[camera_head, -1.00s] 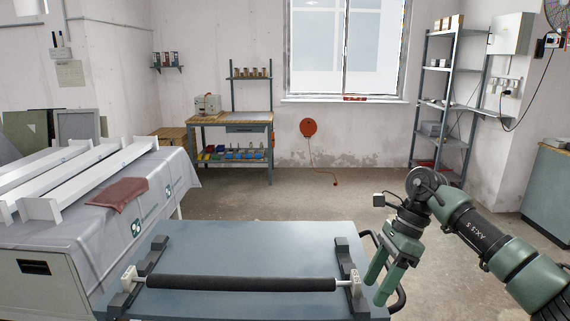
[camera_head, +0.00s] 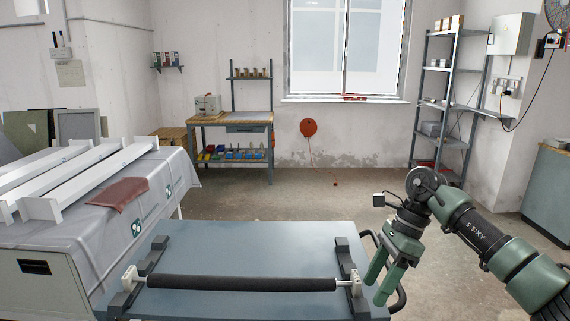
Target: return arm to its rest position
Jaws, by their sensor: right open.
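My right arm comes in from the right, and its right gripper (camera_head: 382,282) points down beside the right edge of the blue cart top (camera_head: 250,240). The green fingers are apart and hold nothing. A black roller (camera_head: 240,283) with white end blocks lies across two dark holders (camera_head: 340,262) on the cart top. The gripper is just right of the roller's right end block; whether they touch cannot be told. My left gripper is out of view.
A covered table (camera_head: 75,230) with white beams (camera_head: 75,175) and a red cloth (camera_head: 118,192) stands at the left. A black cart handle (camera_head: 398,290) is close to the right gripper. A workbench (camera_head: 230,122) and shelf rack (camera_head: 440,110) stand at the back. The floor between is clear.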

